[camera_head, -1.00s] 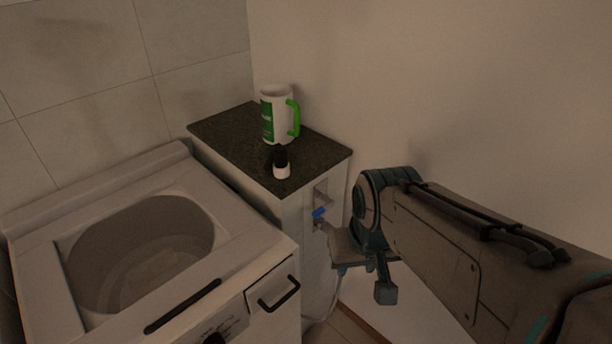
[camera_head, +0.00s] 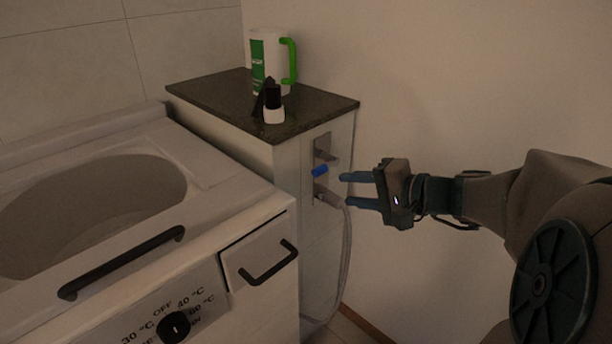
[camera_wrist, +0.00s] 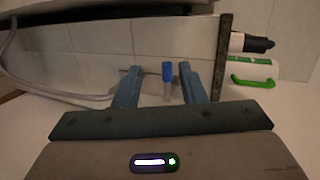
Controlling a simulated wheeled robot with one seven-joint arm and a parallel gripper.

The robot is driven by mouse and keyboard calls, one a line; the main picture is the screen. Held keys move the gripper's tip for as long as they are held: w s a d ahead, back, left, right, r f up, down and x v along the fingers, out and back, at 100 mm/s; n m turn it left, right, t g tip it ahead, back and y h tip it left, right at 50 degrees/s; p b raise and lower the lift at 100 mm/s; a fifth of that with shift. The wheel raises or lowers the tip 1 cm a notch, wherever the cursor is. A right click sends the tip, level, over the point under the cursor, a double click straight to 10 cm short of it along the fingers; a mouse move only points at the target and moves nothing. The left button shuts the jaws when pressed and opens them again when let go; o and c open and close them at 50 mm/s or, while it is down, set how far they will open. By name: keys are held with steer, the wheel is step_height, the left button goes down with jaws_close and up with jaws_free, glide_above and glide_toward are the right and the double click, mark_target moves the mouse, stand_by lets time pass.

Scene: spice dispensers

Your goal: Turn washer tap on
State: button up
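The washer tap has a small blue handle (camera_head: 320,171) on a metal plate on the side of the narrow cabinet, with a grey hose below it. In the wrist view the blue handle (camera_wrist: 168,72) shows between my two fingers, beyond their tips. My gripper (camera_head: 343,190) is open and empty, its blue fingers pointing left at the tap, a short way to its right. In the wrist view the gripper (camera_wrist: 160,78) has a clear gap between its fingers. Whether the fingers touch the tap cannot be told, but a gap shows in the head view.
The washer (camera_head: 215,215) stands at the left, with a drawer handle and a dial. A dark countertop (camera_head: 215,93) on the cabinet bears a white and green jug (camera_head: 262,65) and a small black and white bottle (camera_head: 274,108). A grey hose (camera_head: 346,255) hangs below the tap. A wall closes the right side.

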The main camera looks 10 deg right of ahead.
mark_target(324, 171)
steer(key=w+d+f+m+t+b, duration=0.1)
steer(key=w+d+m+t+b, duration=0.1)
steer(key=w+d+t, duration=0.15)
steer(key=shift+g+h, duration=0.3)
steer(key=shift+g, duration=0.05)
steer(key=b+x, duration=0.2)
steer(key=x, duration=1)
steer(key=shift+w+a+f, duration=0.1)
steer(key=shift+a, duration=0.15)
steer(key=shift+c, duration=0.4)
jaws_close()
